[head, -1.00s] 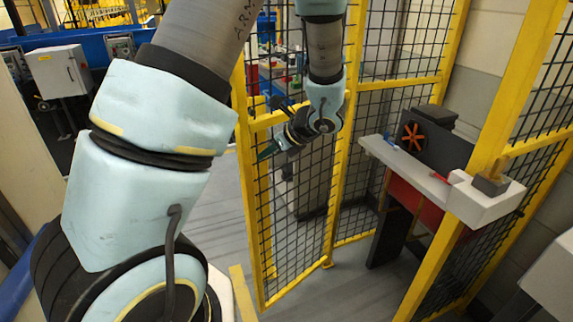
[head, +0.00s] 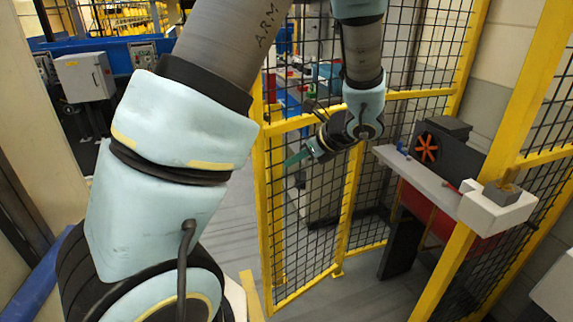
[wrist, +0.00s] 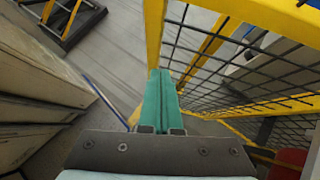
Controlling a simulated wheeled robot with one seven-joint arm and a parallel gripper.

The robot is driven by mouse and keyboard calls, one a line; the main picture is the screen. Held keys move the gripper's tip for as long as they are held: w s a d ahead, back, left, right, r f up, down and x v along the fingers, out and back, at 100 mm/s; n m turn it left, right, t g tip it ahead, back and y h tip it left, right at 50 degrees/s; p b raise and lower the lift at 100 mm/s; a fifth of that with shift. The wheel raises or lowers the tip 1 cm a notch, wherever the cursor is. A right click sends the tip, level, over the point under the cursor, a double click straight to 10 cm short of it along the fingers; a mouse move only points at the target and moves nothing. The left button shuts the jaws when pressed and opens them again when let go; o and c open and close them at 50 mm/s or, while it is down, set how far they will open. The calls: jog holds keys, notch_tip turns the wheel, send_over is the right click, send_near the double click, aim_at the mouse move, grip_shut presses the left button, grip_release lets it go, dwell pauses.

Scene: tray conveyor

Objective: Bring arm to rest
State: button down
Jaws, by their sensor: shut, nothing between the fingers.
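My gripper (head: 294,159) is raised in front of the yellow-framed mesh fence in the head view, its green fingers pointing to the left and slightly down. In the wrist view my gripper (wrist: 158,78) shows its two green fingers lying together, with nothing between them. My arm crosses the left and top of the head view and bends down to the wrist. The tips stand apart from the fence, as far as I can tell.
The mesh fence (head: 264,200) stands close behind my gripper; its yellow post also rises near the fingers in the wrist view (wrist: 153,35). A white shelf (head: 425,178) with a dark unit bearing an orange wheel (head: 426,148) is at right. Grey floor (head: 232,225) is clear at left.

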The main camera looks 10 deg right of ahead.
jog(key=s+a+v, duration=0.1)
jog(key=v, duration=0.5)
jog(key=s+a+f+n+g+h, duration=0.1)
jog(key=s+a+n+g+h, duration=0.1)
jog(key=a+n, duration=0.7)
jog(key=s+a+f+n+g+h, duration=0.2)
jog(key=a+n, duration=0.7)
jog(key=n, duration=0.8)
jog(key=s+g+h, duration=0.1)
jog(key=s+h, duration=0.1)
jog(key=shift+a+h+b, duration=0.3)
jog(key=shift+a+b, duration=0.05)
jog(key=shift+b, duration=0.05)
jog(key=shift+f, duration=0.1)
